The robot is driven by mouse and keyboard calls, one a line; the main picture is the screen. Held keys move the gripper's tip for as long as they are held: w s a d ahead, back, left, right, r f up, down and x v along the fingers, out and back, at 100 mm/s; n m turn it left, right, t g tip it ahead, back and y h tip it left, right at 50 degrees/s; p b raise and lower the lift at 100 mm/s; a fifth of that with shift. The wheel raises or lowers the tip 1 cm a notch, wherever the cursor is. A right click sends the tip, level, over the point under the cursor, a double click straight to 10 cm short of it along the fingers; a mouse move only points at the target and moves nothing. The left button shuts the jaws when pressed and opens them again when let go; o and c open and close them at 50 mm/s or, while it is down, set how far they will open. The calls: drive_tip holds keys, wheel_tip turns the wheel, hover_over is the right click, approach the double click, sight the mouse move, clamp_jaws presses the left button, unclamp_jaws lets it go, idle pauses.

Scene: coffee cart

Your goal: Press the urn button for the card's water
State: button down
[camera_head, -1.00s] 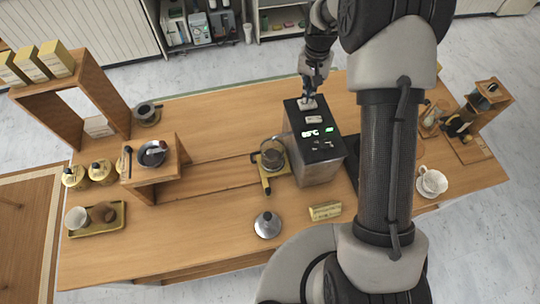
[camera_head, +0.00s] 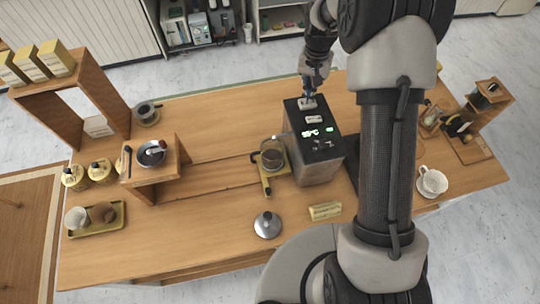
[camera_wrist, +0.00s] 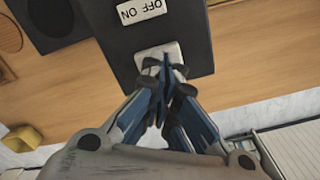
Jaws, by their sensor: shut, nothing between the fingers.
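The urn (camera_head: 318,160) is a dark-topped metal box in the middle of the counter, with lit green marks (camera_head: 318,132) on its top. My gripper (camera_head: 309,99) is over the far end of the urn top. In the wrist view my gripper (camera_wrist: 166,68) is shut and empty, its fingertips over a pale square button (camera_wrist: 147,54). Whether they touch it I cannot tell. An OFF/ON label (camera_wrist: 141,11) lies beyond the button. A glass pot (camera_head: 272,155) stands left of the urn. A small card (camera_head: 325,211) with print too small to read lies in front.
A silver lid or kettle (camera_head: 267,225) stands at the front of the counter. A white cup (camera_head: 433,181) is at the right. A wooden stand (camera_head: 140,186), several jars and a tray (camera_head: 84,230) are at the left. The front middle has free room.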

drive_tip(key=shift+f+b, duration=0.7)
drive_tip(key=shift+f, duration=0.45)
drive_tip(key=shift+r, duration=0.1)
drive_tip(key=shift+r+p, duration=0.8)
drive_tip(key=shift+r, duration=0.4)
drive_tip(key=shift+f+b, duration=0.7)
drive_tip(key=shift+f, duration=0.45)
idle(1.1)
drive_tip(key=shift+r+p, duration=0.7)
drive_tip(key=shift+r, duration=0.4)
drive_tip(key=shift+r, duration=0.15)
idle(1.0)
drive_tip(key=shift+r+p, duration=1.6)
drive_tip(key=shift+r, duration=0.8)
